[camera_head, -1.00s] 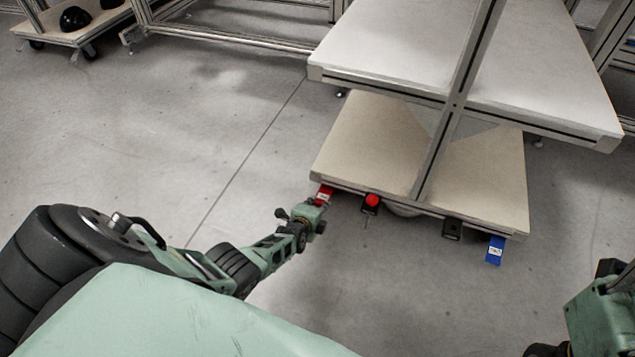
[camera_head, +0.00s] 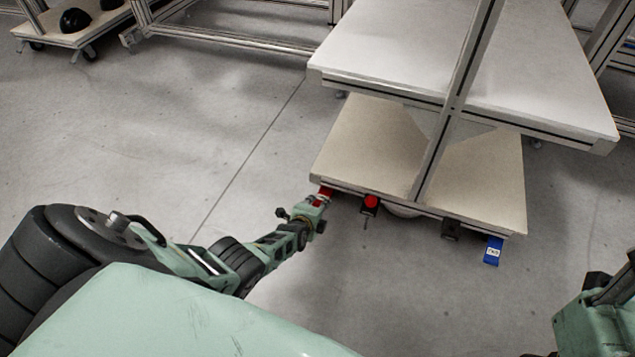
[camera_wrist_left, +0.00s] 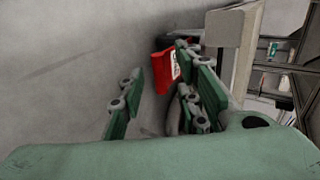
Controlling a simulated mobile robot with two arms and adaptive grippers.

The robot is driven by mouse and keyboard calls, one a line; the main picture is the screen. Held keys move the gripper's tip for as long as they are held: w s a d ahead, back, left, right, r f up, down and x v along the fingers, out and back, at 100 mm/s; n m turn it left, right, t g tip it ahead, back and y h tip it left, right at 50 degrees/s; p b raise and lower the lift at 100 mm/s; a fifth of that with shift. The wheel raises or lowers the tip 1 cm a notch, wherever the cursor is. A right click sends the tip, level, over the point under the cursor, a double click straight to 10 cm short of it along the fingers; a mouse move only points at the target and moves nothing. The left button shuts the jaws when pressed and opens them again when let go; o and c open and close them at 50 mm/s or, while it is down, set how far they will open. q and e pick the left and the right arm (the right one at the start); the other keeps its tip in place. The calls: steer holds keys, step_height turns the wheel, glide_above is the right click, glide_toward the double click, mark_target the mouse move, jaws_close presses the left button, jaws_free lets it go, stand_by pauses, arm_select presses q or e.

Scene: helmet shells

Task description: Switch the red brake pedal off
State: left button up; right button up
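The red brake pedal (camera_head: 326,192) sticks out under the left front corner of the cart's lower shelf (camera_head: 372,140). My left gripper (camera_head: 314,203) is right at it in the head view and partly covers it. In the left wrist view the pedal (camera_wrist_left: 163,70) has a white label and lies just ahead of the fingertips, closer to the right-hand finger. The left fingers (camera_wrist_left: 155,95) are spread apart with nothing held between them. Whether a finger touches the pedal I cannot tell. My right arm shows at the right edge of the head view; its fingers are not visible.
A red round knob (camera_head: 371,202) on a black mount sits right of the pedal. Farther right are a black bracket (camera_head: 451,229) and a blue labelled pedal (camera_head: 493,250). The floor in front is clear.

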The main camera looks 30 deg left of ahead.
arm_select(q)
steer(key=v, duration=1.2)
stand_by(0.6)
steer(key=shift+d, duration=0.1)
